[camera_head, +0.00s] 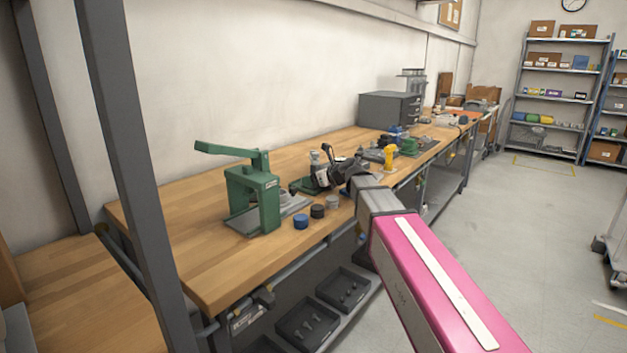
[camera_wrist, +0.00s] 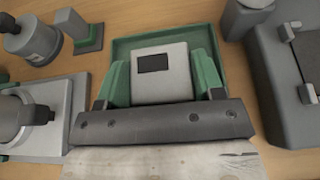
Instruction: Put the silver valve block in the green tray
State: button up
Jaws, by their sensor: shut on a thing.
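The silver valve block (camera_wrist: 162,87), a pale box with a dark rectangle on its face, sits between the two green-padded fingers of my gripper (camera_wrist: 162,78) in the wrist view. My gripper is shut on it. The green tray (camera_wrist: 122,47) lies just beyond and beneath the block in the wrist view, its far rim and side edges showing. Whether the block touches the tray floor cannot be told. In the head view my gripper (camera_head: 343,172) is over the workbench, and I cannot make out the block or the tray clearly there.
A green press (camera_head: 252,195) stands on the wooden workbench (camera_head: 170,230), left of my gripper in the head view. Blue (camera_head: 300,222) and black (camera_head: 318,211) round parts stand near the front edge. A dark grey machine (camera_wrist: 285,80) is close on the right in the wrist view.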

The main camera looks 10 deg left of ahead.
jog(key=o, duration=1)
jog(key=shift+f, duration=0.1)
jog(key=shift+o, duration=0.2)
jog(key=shift+r, duration=0.2)
jog(key=v, duration=1.2)
